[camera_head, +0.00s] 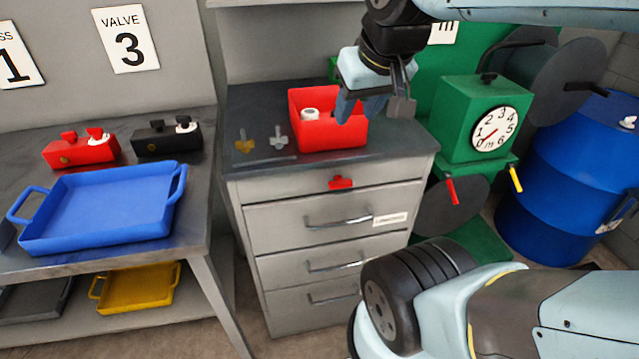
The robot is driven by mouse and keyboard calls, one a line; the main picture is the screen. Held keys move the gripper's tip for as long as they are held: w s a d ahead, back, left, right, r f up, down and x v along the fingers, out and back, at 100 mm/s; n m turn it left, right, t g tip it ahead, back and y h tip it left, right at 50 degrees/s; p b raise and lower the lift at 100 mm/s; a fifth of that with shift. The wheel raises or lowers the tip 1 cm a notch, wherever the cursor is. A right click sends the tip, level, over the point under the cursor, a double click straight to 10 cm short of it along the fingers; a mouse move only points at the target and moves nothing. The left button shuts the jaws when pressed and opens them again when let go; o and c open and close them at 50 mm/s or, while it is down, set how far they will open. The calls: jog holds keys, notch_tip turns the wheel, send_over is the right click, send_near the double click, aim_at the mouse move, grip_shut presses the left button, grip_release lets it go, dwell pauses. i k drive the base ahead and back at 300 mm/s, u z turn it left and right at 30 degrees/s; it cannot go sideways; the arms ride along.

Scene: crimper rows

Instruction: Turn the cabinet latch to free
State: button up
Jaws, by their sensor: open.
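The cabinet (280,218) is a grey drawer unit with a dark top in the middle of the view. Its latch (341,183) is a small red piece on the front of the top drawer, near the upper edge. The latch looks roughly level, but it is too small to tell its exact setting. My gripper (374,108) is open and hangs above the red bin on the cabinet top, higher than the latch and apart from it. Nothing shows between its fingers.
The red bin (330,143) holds a white round part. Two keys, brass (244,142) and silver (279,137), lie beside it. A blue tray (100,211) is on the left bench. A green machine with a dial (494,134) and a blue drum (560,190) stand right.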

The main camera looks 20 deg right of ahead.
aim_at(338, 182)
jog(key=u, duration=1.25)
jog(key=k, duration=2)
jog(key=z, duration=1.35)
jog(key=i, duration=1)
